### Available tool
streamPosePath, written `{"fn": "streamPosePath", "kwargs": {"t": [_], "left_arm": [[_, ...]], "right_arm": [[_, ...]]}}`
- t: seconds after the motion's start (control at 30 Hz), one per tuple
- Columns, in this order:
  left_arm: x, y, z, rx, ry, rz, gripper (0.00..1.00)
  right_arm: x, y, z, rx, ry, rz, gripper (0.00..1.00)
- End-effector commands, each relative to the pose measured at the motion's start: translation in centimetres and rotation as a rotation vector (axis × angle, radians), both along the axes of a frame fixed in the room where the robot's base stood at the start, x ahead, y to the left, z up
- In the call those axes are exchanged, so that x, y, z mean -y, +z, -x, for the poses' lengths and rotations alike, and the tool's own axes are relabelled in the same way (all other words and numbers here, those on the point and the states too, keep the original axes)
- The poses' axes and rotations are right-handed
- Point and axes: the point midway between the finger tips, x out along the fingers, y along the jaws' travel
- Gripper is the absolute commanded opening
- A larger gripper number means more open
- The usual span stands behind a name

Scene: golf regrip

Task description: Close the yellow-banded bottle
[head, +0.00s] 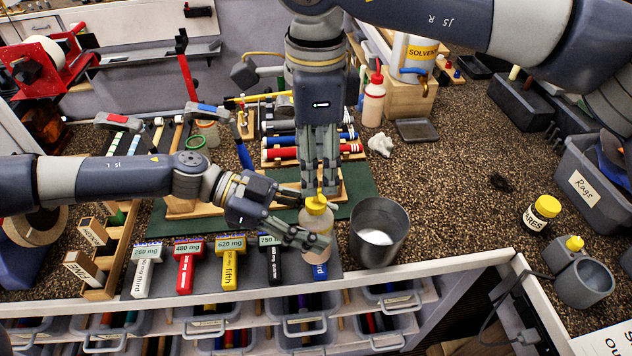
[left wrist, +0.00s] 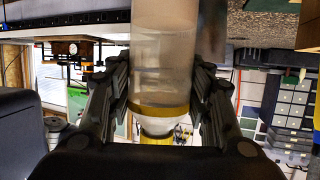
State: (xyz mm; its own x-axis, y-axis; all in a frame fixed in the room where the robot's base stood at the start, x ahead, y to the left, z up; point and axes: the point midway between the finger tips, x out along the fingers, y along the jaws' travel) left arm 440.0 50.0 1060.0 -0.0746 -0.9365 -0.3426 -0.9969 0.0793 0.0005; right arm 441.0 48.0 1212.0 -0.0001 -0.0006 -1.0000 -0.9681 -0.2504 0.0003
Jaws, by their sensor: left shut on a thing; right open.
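The yellow-banded bottle (head: 317,222) is translucent and stands upright near the bench's front edge, left of a metal cup. A yellow cap (head: 316,203) with a pointed tip sits at its top; I cannot tell how tight it is. My left gripper (head: 308,220) is shut around the bottle from the left. The left wrist view shows the bottle (left wrist: 160,60) upside down between both fingers, with its yellow band, white shoulder and part of the yellow cap (left wrist: 157,139). My right gripper (head: 321,188) points down from above, open, its fingertips close around or just above the cap.
The metal cup (head: 379,228) stands close on the right. A red-capped bottle (head: 373,102), a solvent can (head: 413,58) and a yellow-lidded jar (head: 540,212) stand farther off.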

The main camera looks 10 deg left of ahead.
Motion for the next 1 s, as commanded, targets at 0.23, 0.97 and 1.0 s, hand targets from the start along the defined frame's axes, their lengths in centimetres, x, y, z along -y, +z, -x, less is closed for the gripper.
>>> {"fn": "streamPosePath", "kwargs": {"t": [0.23, 0.97, 1.0], "left_arm": [[0.0, 0.0, 0.0, 0.0, 0.0, 0.0, 0.0], [0.0, 0.0, 0.0, 0.0, 0.0, 0.0, 0.0], [0.0, 0.0, 0.0, 0.0, 0.0, 0.0, 0.0]], "right_arm": [[0.0, 3.9, 0.0, 0.0, -0.001, -0.001, 0.49], [0.0, 4.7, 0.0, -0.001, 0.0, 0.0, 0.49], [0.0, 4.7, 0.1, -0.004, 0.001, -0.002, 0.49]]}}
